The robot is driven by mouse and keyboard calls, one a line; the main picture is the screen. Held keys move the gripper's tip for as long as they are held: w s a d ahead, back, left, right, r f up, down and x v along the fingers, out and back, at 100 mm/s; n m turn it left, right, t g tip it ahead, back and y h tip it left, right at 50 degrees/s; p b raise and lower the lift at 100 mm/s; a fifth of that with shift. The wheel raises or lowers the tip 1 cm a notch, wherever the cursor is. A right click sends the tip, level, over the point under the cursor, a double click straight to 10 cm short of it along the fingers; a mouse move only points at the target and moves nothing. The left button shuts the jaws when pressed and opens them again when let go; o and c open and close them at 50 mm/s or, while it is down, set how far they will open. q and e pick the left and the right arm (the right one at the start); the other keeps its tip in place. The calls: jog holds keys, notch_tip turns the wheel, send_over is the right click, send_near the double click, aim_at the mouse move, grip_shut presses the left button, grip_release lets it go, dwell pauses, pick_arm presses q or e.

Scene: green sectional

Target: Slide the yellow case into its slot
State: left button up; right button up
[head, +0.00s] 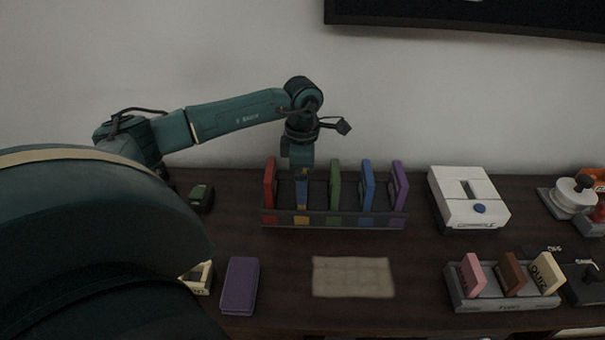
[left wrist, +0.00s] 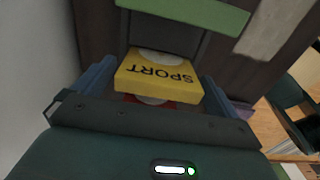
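The yellow case, marked SPORT (left wrist: 160,78), stands upright in the rack (head: 330,222), between the red case (head: 269,183) and the green case (head: 335,185). In the head view its slot has a yellow patch (head: 302,219) on the rack's front. My left gripper (head: 302,185) is above this slot, pointing down. In the left wrist view its two blue fingers (left wrist: 158,85) sit against opposite sides of the case, with no clear gap. In the head view the near finger hides most of the case. How deep it sits is hard to tell. My right gripper is out of view.
Blue (head: 366,185) and purple (head: 399,185) cases stand farther right in the rack. A beige mat (head: 353,277) lies bare in front. A purple box (head: 240,285) lies left of it. A white console (head: 470,198) and a grey holder (head: 505,301) with small cartridges are right.

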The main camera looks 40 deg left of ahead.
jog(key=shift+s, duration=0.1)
pick_arm(q)
jog(key=shift+r, duration=0.75)
notch_tip(320, 180, up, 12)
jog(key=shift+f, duration=0.15)
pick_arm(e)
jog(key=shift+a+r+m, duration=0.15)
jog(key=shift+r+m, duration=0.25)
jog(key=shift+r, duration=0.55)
